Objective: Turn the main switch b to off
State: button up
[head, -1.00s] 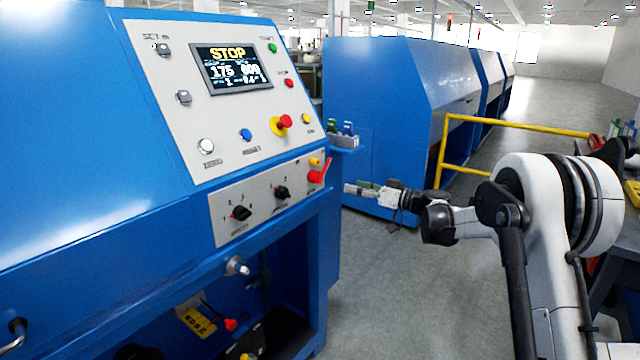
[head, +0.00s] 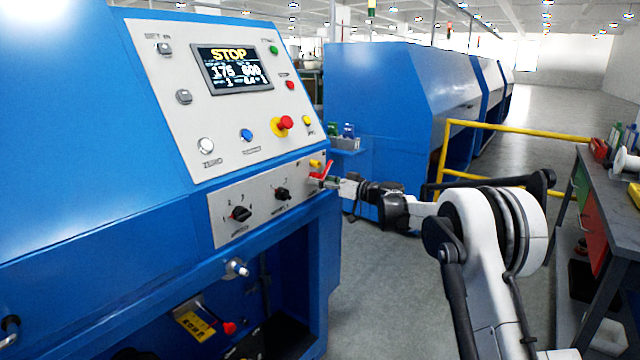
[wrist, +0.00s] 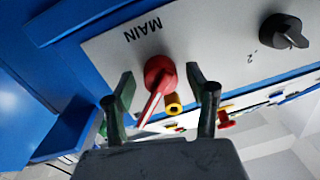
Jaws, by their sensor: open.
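The main switch (head: 325,169) has a red handle and sits at the right end of the lower grey panel of the blue machine. In the wrist view the red handle (wrist: 158,78) is beside the label MAIN, with its lever pointing toward my gripper. My gripper (head: 331,182) is at the switch, and its tips overlap the handle in the head view. In the wrist view my gripper (wrist: 161,84) is open with one dark green finger on each side of the handle.
A yellow button (wrist: 173,104) is close to the red handle. Black selector knobs (head: 283,194) sit left on the same panel. A red emergency stop (head: 286,123) is above. A yellow rail (head: 520,129) and a workbench (head: 598,215) stand to the right.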

jog(key=shift+w+a, duration=0.1)
jog(key=shift+a, duration=0.1)
grip_shut()
dwell(0.3)
